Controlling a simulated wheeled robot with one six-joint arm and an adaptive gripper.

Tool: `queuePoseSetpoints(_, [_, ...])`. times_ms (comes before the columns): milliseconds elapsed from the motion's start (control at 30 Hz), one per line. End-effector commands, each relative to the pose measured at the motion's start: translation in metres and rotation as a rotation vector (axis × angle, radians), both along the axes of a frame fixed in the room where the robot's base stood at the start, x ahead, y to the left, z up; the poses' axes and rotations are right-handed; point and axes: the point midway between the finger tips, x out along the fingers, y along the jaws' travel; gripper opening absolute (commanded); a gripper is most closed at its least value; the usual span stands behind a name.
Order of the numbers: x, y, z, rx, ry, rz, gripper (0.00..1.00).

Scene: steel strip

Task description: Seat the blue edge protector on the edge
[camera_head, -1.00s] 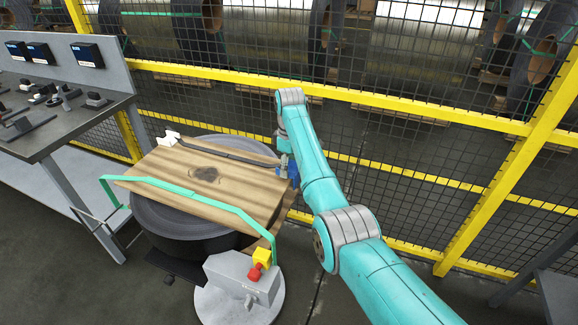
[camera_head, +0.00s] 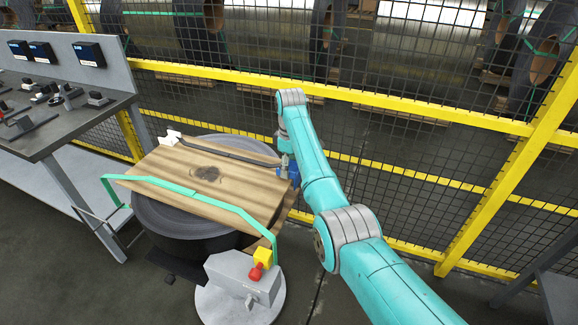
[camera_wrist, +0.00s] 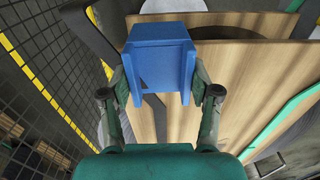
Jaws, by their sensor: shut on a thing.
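The blue edge protector (camera_wrist: 158,48) is between the two fingers of my gripper (camera_wrist: 162,88) in the wrist view, with a finger against each side. In the head view the blue protector (camera_head: 294,173) shows only partly, beside my forearm, at the right edge of the brown wood-grained board (camera_head: 215,180). In the wrist view it overlaps the edge of the board (camera_wrist: 240,75). I cannot tell whether it touches the board or sits around its edge. A dark strap (camera_head: 230,152) runs across the board's far side towards the protector.
The board lies on a dark round coil (camera_head: 165,222). A green strap (camera_head: 190,190) crosses its near side. A white block (camera_head: 171,138) is at the far left corner. A grey box (camera_head: 240,278) with a red button stands in front. A yellow-framed mesh fence (camera_head: 400,110) is close behind my arm.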

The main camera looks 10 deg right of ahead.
Motion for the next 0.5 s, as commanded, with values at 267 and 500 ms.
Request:
queuePoseSetpoints(267, [0.0000, 0.0000, -0.0001, 0.000, 0.000, 0.000, 0.22])
queuePoseSetpoints(500, [0.0001, 0.0000, -0.0026, 0.000, 0.000, 0.000, 0.74])
